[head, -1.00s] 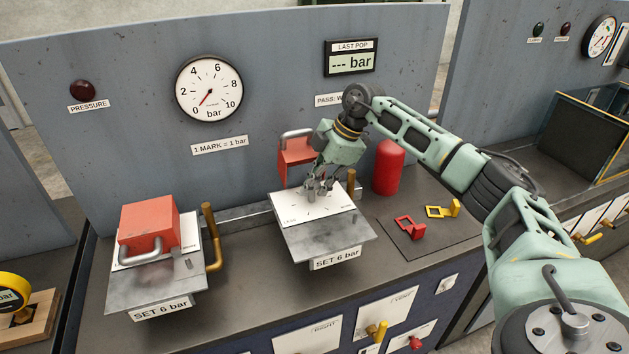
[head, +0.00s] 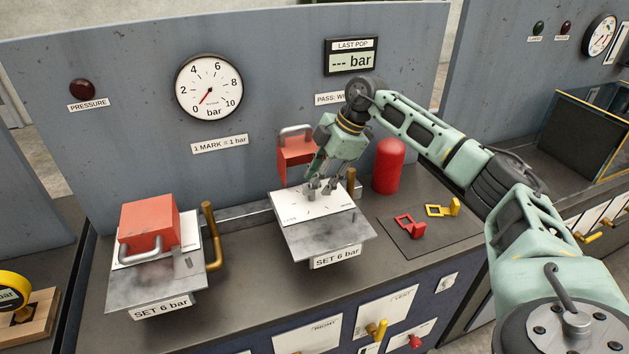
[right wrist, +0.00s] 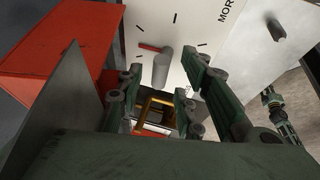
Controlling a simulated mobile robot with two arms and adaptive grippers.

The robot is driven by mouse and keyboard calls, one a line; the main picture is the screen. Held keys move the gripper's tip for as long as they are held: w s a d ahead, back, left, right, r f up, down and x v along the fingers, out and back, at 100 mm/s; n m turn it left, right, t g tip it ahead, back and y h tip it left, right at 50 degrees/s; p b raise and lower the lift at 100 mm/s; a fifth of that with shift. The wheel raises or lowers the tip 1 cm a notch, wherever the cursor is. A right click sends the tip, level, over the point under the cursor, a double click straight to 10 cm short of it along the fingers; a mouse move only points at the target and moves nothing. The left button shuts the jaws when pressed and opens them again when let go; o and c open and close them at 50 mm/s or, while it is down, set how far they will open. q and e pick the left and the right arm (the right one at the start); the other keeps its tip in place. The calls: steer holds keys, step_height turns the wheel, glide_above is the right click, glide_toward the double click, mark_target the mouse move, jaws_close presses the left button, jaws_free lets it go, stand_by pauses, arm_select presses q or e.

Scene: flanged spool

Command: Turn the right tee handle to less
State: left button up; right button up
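The right dial plate (head: 291,207) is white, with a "LESS" label at its left, on the right-hand metal stand marked "SET 6 bar". In the head view my right gripper (head: 322,190) is low over this plate, and its fingers hide the tee handle. In the right wrist view the grey tee handle (right wrist: 160,68) shows with a red pointer (right wrist: 151,48) beside it, over the tick marks. The fingers of my right gripper (right wrist: 160,92) are apart, with the handle seen in the gap; contact cannot be told. My left gripper is not in view.
A red block (head: 296,160) with a grey lever stands behind the right plate. A brass post (head: 351,182) and a red cylinder (head: 389,166) stand to its right. Another red block (head: 149,222) sits on the left stand. Red (head: 411,227) and yellow (head: 444,209) tags lie at right.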

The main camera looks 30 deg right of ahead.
steer(key=v, duration=1.1)
